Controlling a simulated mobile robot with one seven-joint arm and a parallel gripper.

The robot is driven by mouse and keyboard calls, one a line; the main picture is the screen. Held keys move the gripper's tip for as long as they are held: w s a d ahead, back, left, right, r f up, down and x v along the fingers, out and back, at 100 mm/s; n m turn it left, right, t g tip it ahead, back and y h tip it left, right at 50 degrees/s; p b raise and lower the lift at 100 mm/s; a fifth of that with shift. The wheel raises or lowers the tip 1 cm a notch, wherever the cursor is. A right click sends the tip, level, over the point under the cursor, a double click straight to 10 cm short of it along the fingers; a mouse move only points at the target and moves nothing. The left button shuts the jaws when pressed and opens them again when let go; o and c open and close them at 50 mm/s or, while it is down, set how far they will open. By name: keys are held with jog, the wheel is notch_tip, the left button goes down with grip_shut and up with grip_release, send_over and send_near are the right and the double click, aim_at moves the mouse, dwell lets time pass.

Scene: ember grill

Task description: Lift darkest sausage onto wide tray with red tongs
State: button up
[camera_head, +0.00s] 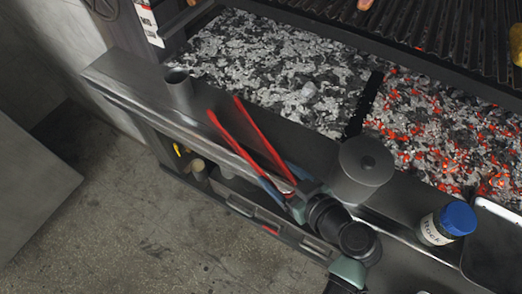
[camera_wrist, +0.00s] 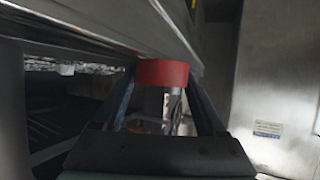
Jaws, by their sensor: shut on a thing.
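The red tongs (camera_head: 262,146) show as two long red arms spread apart, over the front ledge of the grill and pointing up and left. My gripper (camera_head: 275,174) is shut on the tongs near their lower right end. In the wrist view a red piece (camera_wrist: 162,73) sits between my two fingers, with a greyish part below it. A pinkish-orange piece (camera_head: 365,4), perhaps a sausage, is cut off by the top edge on the grate. I cannot tell which sausage is darkest. A dark tray with a pale rim (camera_head: 493,205) is partly visible at the lower right.
The grill grate (camera_head: 440,38) lies above grey coals (camera_head: 275,70) and glowing coals (camera_head: 450,130). Open floor (camera_head: 150,215) lies in front.

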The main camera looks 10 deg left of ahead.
notch_tip(320, 180, up, 10)
jog(key=p, duration=0.7)
dwell(1.6)
